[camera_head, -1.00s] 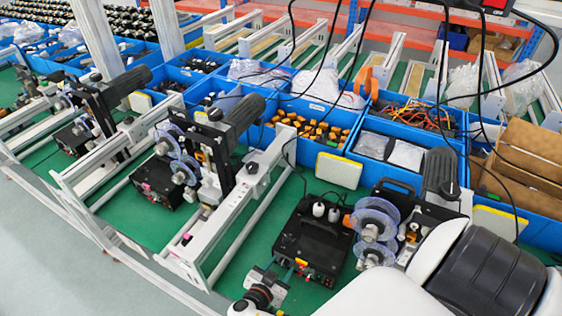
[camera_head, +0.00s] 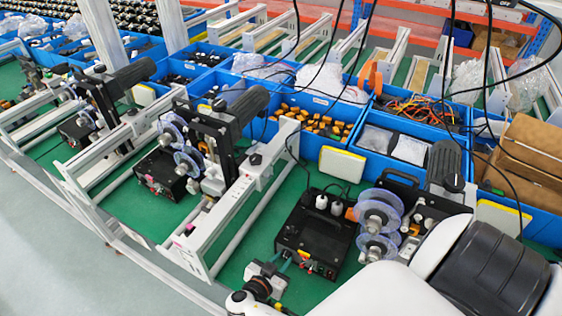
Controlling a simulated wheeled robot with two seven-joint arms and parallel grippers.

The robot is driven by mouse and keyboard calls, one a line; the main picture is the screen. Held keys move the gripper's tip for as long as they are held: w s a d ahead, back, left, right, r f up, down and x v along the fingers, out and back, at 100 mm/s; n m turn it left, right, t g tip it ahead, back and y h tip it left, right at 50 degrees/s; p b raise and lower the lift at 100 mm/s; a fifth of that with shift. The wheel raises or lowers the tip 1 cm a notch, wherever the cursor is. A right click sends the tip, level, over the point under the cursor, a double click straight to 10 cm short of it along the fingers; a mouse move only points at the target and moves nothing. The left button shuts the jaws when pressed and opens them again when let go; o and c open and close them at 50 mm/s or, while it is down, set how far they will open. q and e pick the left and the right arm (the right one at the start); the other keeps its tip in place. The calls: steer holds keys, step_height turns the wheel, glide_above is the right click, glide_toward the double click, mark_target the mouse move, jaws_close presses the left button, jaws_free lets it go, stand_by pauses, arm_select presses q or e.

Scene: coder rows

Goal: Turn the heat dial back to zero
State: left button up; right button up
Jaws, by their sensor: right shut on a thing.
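A black control box (camera_head: 316,226) stands on the green bench, right of centre. Its front panel (camera_head: 306,261) carries small controls and an orange-red spot, too small to read. My right arm comes in from the lower right. My right gripper (camera_head: 282,262) is at the left part of this front panel, shut on the heat dial. The dial is hidden by the fingers, so its setting cannot be read. My left gripper is not in view.
Clear reels (camera_head: 378,212) on a machine stand right of the box. A white aluminium frame (camera_head: 232,200) is to its left. Blue bins (camera_head: 395,150) and a yellow-edged white block (camera_head: 342,163) lie behind. Black cables hang from above. Green bench shows left of the box.

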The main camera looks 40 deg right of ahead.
steer(key=shift+w+f+n+g+h+b, duration=0.1)
steer(key=shift+f+n+g+h+b, duration=0.15)
steer(key=shift+n+g+b, duration=0.65)
steer(key=shift+r+n+g+h+b, duration=0.1)
steer(key=shift+n+g+h+b, duration=0.3)
steer(key=shift+n+b, duration=0.5)
steer(key=shift+w+r, duration=0.1)
steer(key=o, duration=1)
steer(key=shift+d, duration=0.1)
